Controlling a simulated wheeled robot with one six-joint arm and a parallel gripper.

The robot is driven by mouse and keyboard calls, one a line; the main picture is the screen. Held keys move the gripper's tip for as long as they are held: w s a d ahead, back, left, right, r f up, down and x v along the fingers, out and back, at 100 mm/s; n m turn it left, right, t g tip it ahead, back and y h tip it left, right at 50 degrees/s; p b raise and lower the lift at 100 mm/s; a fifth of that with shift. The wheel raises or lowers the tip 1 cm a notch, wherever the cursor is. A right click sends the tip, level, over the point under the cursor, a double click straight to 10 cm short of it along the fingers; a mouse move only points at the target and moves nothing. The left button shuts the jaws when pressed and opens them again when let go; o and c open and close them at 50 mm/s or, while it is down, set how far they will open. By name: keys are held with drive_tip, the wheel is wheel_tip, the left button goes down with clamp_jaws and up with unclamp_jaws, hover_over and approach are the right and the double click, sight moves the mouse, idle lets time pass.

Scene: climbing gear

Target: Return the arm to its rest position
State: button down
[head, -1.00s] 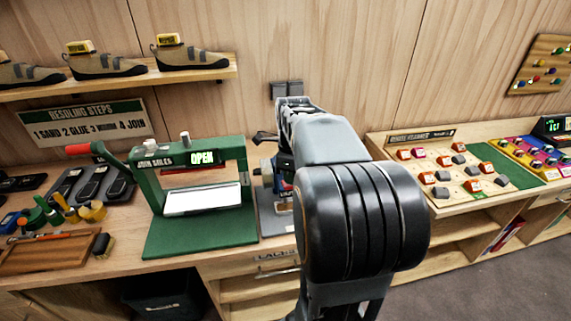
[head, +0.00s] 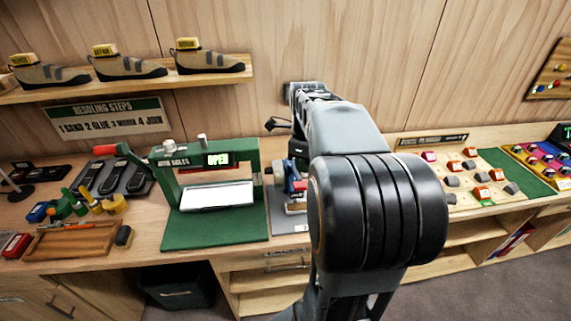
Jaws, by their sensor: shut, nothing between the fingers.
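My arm rises through the middle of the head view, with a thick dark ribbed joint in front and a grey link reaching away toward the wall. My gripper (head: 273,124) shows only as a small dark shape at the left of the far link, above the bench. It is shut and empty. Much of the wrist is hidden behind the link.
A green sole press (head: 215,235) with an OPEN sign stands left of my arm. A machine (head: 292,185) is partly hidden beside the arm. A sloped hold board (head: 470,180) is at right. Shoes line a shelf (head: 150,75). Tools lie on the bench's left.

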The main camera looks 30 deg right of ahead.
drive_tip(key=shift+w+d+n, duration=0.1)
drive_tip(key=shift+w+n, duration=0.05)
drive_tip(key=shift+n, duration=0.95)
drive_tip(key=n, duration=0.2)
drive_tip(key=f+n, duration=0.1)
drive_tip(key=n, duration=0.2)
drive_tip(key=a+f+n, duration=0.1)
drive_tip(key=n, duration=0.2)
drive_tip(key=shift+s+a+f+t, duration=0.1)
drive_tip(key=shift+s+f+t, duration=0.2)
drive_tip(key=shift+t, duration=0.1)
drive_tip(key=s+a+n+t, duration=0.2)
drive_tip(key=s+a+n, duration=0.1)
drive_tip(key=a+n, duration=0.5)
drive_tip(key=s+a+n+t, duration=0.1)
drive_tip(key=s+a+n, duration=0.2)
drive_tip(key=a+n, duration=0.6)
drive_tip(key=shift+s+f+n+t, duration=0.15)
drive_tip(key=shift+f+n+t, duration=0.2)
drive_tip(key=shift+n, duration=0.65)
